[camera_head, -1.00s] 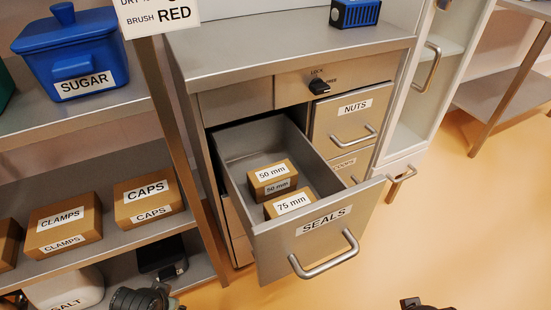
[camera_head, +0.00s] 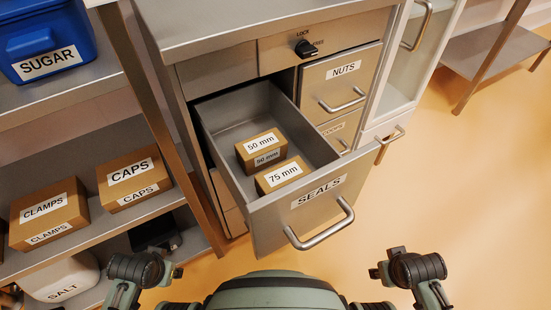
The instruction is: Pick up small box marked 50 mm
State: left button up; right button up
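The small box marked 50 mm (camera_head: 262,150) is brown cardboard with white labels on its top and front. It lies in the open SEALS drawer (camera_head: 222,168), behind a similar box marked 75 mm (camera_head: 283,176). The two boxes are close together; I cannot tell whether they touch. My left gripper (camera_head: 172,270) is low at the left, outside the drawer and away from the box. Its fingers are not clear. My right gripper (camera_head: 386,262) is low at the right, also away from the box. Its dark fingertips look apart, with nothing between them.
The drawer's front panel and handle (camera_head: 322,232) stick out towards me. The closed NUTS drawer (camera_head: 341,87) is to the right. A shelf at left holds CLAMPS (camera_head: 47,211) and CAPS (camera_head: 133,178) boxes, with a blue SUGAR container (camera_head: 45,40) above. The floor at right is clear.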

aim_at(257, 153)
jog(key=k+l, duration=0.15)
jog(key=k, duration=0.6)
jog(key=k+l, duration=0.15)
jog(key=k, duration=0.6)
